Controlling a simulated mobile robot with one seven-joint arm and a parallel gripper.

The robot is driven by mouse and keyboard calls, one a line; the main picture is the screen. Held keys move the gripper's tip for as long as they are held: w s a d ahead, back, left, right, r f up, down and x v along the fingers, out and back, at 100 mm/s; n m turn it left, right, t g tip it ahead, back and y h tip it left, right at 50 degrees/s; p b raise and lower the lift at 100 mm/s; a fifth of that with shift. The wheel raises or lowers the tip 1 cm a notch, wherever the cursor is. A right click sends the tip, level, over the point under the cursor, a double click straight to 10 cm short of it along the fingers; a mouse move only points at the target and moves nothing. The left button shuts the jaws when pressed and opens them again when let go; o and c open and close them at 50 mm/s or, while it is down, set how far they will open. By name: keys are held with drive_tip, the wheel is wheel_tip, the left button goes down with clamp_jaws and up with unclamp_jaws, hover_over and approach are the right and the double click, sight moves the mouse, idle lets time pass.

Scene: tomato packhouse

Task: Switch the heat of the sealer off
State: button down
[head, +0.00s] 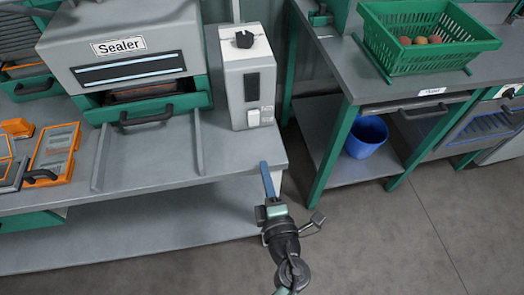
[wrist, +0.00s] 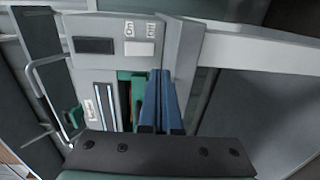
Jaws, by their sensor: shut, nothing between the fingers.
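The sealer (head: 135,50) is a grey machine with a name label and a green drawer, on the left bench in the head view.
A grey bench (head: 150,160) with two raised rails lies before the sealer. Orange-framed trays (head: 54,150) are at the far left. On the right, another bench (head: 335,62) carries a green basket (head: 425,60); a blue bucket (head: 366,137) is beneath. The floor in front is clear.

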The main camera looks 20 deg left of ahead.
drive_tip(key=shift+f+v, duration=0.15)
drive_tip(key=shift+v, duration=0.65)
drive_tip(key=shift+f+v, duration=0.15)
drive_tip(key=shift+v, duration=0.65)
drive_tip(key=shift+r, duration=0.1)
